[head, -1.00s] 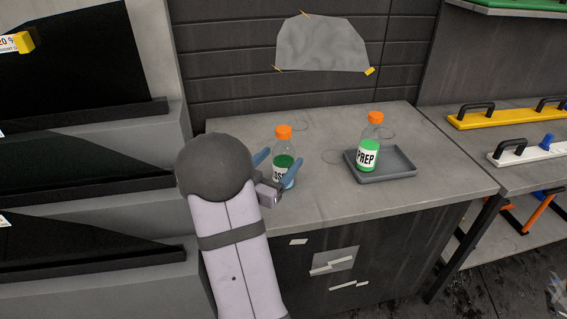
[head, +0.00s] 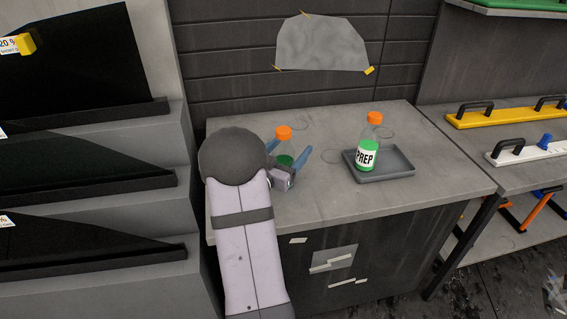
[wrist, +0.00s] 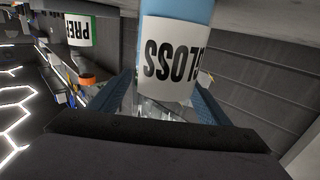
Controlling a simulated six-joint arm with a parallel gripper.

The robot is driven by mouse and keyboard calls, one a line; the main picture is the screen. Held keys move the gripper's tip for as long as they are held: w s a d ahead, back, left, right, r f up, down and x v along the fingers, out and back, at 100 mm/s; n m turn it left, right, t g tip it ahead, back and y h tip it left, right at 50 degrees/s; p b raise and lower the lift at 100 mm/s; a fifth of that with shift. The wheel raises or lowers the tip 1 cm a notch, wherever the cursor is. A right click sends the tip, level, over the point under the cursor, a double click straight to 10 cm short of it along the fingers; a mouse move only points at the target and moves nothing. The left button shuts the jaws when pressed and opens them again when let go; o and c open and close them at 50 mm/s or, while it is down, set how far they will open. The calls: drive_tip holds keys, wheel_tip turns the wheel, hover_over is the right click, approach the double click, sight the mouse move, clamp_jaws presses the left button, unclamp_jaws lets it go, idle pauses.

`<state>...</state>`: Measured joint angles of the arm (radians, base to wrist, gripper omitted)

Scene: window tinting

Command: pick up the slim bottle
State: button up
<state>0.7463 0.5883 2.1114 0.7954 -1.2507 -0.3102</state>
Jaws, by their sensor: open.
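The grey worktop (head: 330,205) is bare in front of the tray. Dark panels on stepped racks (head: 80,125) stand close on the left. A shelf with yellow (head: 505,116) and white handled tools is on the right. A dark wall is behind.

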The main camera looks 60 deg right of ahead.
drive_tip(key=c, duration=1.3)
drive_tip(key=shift+r, duration=0.1)
wheel_tip(320, 180, up, 10)
